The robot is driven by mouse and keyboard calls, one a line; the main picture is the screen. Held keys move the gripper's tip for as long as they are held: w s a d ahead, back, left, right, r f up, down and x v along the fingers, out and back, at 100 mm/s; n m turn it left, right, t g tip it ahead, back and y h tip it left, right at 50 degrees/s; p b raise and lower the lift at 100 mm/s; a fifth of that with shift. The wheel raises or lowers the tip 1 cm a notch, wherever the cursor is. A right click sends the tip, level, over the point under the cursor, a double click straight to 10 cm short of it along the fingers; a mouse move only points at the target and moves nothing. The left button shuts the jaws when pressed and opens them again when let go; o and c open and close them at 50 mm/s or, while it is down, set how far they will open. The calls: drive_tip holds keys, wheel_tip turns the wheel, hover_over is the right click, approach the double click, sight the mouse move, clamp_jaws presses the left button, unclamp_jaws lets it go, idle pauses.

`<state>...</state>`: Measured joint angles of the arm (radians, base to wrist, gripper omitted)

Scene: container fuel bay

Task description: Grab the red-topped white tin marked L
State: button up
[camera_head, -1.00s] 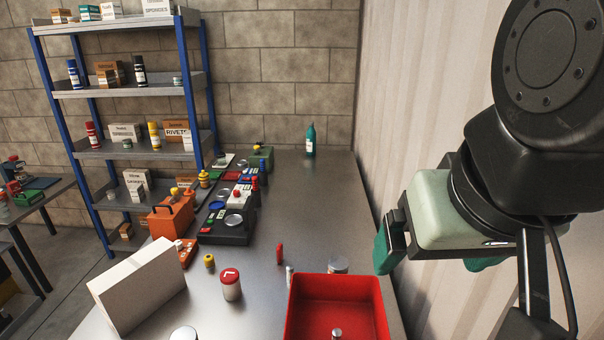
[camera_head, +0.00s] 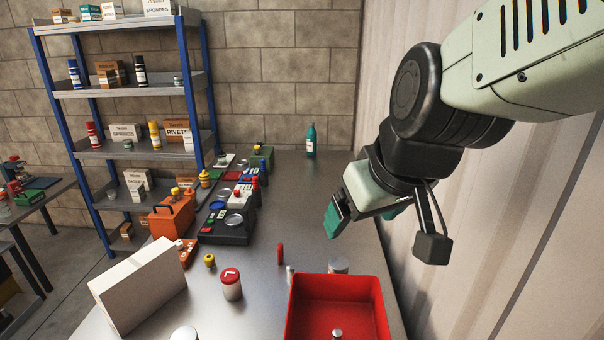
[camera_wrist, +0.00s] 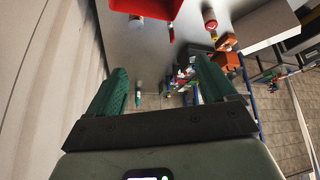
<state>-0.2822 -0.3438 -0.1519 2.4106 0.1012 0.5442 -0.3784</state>
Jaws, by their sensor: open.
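The white tin with a red top marked L (camera_head: 231,284) stands upright on the metal bench, left of the red bin, in the head view. In the wrist view the tin (camera_wrist: 210,20) shows near the top, right of the bin. My gripper (camera_head: 362,222) is open and empty, above the right side of the bench, beyond and to the right of the tin. In the wrist view its green fingers (camera_wrist: 163,88) are spread wide with nothing between them.
The red bin (camera_head: 292,310) stands right of the tin. A white box (camera_head: 138,285) stands to its left. A small yellow-topped container (camera_head: 209,261), a red cylinder (camera_head: 280,254) and a grey-lidded tin (camera_head: 338,265) stand nearby. A corrugated wall (camera_head: 480,240) borders the bench's right side.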

drive_tip(key=w+a+f+n, duration=0.5)
drive_tip(key=w+a+f, duration=0.2)
drive_tip(key=w+f, duration=0.4)
drive_tip(key=n+t+y, duration=0.6)
drive_tip(key=n+t, duration=0.4)
drive_tip(key=n, duration=2.1)
hover_over(231, 282)
drive_tip(key=v, duration=0.4)
wheel_tip(231, 282, down, 19)
wheel_tip(231, 282, down, 6)
drive_tip(key=shift+w+f, duration=0.1)
drive_tip(key=shift+f, duration=0.05)
drive_tip(key=shift+x, duration=2.5)
drive_tip(key=c, duration=1.3)
